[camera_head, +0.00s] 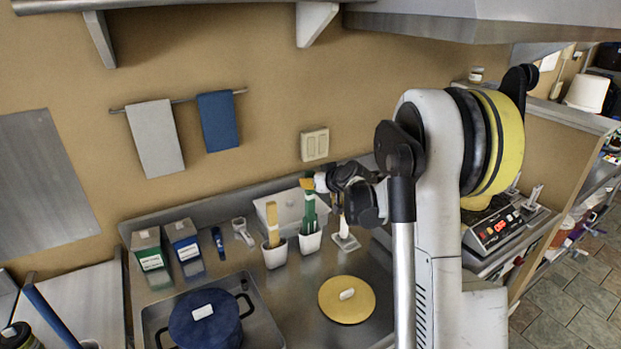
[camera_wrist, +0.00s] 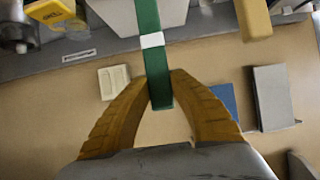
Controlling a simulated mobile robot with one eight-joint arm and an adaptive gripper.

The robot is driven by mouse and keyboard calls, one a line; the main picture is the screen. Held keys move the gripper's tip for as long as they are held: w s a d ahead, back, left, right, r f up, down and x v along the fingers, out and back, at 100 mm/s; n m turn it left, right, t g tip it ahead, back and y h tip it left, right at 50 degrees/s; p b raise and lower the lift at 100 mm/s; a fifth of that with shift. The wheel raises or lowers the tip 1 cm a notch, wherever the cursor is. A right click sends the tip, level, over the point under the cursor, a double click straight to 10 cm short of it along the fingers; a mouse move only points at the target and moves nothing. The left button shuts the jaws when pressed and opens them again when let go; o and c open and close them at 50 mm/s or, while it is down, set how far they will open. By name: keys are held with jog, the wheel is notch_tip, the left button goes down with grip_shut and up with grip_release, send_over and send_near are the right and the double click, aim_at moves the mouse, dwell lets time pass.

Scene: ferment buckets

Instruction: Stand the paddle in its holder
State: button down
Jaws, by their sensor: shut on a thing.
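A green paddle (camera_head: 309,212) with a white band stands roughly upright at the right-hand white holder (camera_head: 310,243). Its lower end is out of sight at the holder's rim; I cannot tell how deep it sits. My gripper (camera_head: 308,184) is shut on the top part of this paddle, coming from the right. In the wrist view, the yellow fingers of my gripper (camera_wrist: 161,88) close on both sides of the green paddle (camera_wrist: 151,55), below its white band.
A yellow paddle (camera_head: 272,222) stands in the left white holder (camera_head: 274,256), close beside. A grey bin (camera_head: 287,207) is behind. A blue lidded pot (camera_head: 206,325) sits in a tray at front left. A round yellow lid (camera_head: 347,306) lies at front right.

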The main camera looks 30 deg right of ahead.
aim_at(312, 197)
jog(key=shift+f+b, duration=2.3)
jog(key=shift+f, duration=0.85)
jog(key=c, duration=1.2)
grip_release()
jog(key=v, duration=1.2)
